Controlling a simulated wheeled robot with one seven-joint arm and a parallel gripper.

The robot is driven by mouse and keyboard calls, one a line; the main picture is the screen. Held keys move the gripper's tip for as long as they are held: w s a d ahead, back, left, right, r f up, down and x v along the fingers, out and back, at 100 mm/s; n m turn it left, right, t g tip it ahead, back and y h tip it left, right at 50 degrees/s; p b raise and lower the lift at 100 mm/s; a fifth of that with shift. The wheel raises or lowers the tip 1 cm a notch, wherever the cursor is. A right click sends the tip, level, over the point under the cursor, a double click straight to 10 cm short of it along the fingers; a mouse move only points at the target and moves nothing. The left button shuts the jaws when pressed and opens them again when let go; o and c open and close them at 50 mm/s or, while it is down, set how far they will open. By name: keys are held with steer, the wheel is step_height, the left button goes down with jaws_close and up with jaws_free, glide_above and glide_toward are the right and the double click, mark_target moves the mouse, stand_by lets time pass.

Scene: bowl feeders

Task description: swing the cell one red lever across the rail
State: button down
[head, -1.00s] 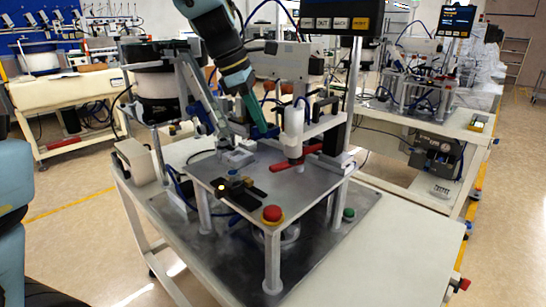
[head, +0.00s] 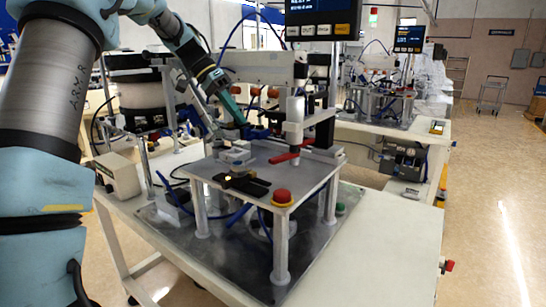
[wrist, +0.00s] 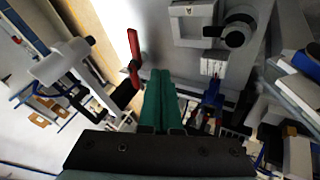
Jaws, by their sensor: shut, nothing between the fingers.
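The red lever (head: 286,157) lies low over the grey plate of the near station, at the foot of a white upright cylinder (head: 295,122). It also shows in the wrist view (wrist: 134,58), left of my fingertips and apart from them. My gripper (head: 238,118) has green fingers that point down toward the plate, to the left of the lever and higher than it. In the wrist view my gripper (wrist: 160,74) has its two fingers together with nothing between them. I cannot clearly tell which part is the rail.
The grey plate (head: 312,180) carries a red button (head: 282,197) at its front corner and a black bracket (head: 245,184). A display (head: 322,20) hangs above the station. A second station (head: 380,105) stands behind to the right.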

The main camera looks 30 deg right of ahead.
mark_target(274, 158)
steer(key=shift+w+a+m, duration=0.1)
steer(key=shift+w+m, duration=0.05)
steer(key=shift+m, duration=0.45)
steer(key=shift+f, duration=0.25)
steer(key=p+x, duration=0.1)
steer(key=x, duration=0.2)
steer(key=p+x, duration=0.1)
steer(key=x, duration=0.2)
steer(key=p+x, duration=0.1)
steer(key=x, duration=0.2)
steer(key=shift+s+d, duration=0.25)
steer(key=shift+s, duration=0.15)
steer(key=shift+s+d+r+p, duration=0.15)
steer(key=shift+s+p, duration=0.15)
steer(key=shift+s, duration=0.3)
steer(key=shift+s+d+f+p, duration=0.1)
steer(key=shift+s+p, duration=0.2)
steer(key=shift+s, duration=0.25)
steer(key=shift+s+d, duration=0.2)
steer(key=shift+s, duration=0.5)
steer(key=shift+f, duration=0.2)
